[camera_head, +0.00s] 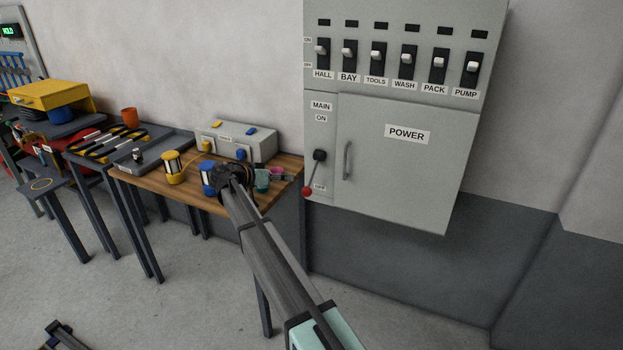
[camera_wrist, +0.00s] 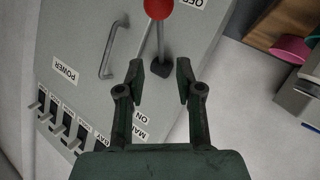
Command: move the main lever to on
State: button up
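The main lever is on the left strip of the grey power cabinet (camera_head: 391,165). Its red knob (camera_head: 307,192) hangs low, beside the lower label, and its dark pivot (camera_head: 319,155) is below the MAIN ON label (camera_head: 321,112). The lever points down, at the off end. In the wrist view, which is upside down, the red knob (camera_wrist: 158,9) is at the top edge and the pivot (camera_wrist: 160,69) shows beyond the fingertips. My gripper (camera_wrist: 161,76) is open and empty, apart from the lever. In the head view its dark end is left of the cabinet, its fingers not clear.
A cabinet door handle (camera_head: 347,160) is close to the lever's right. Several small switches line the panel above. A wooden bench (camera_head: 190,194) left of the cabinet holds a grey box (camera_head: 236,145), a yellow coil (camera_head: 172,167), a blue coil (camera_head: 208,176) and a pink item (camera_head: 277,172).

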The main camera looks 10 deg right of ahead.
aim_at(312, 177)
jog(key=p+x, duration=0.2)
jog(key=x, duration=1)
grip_shut()
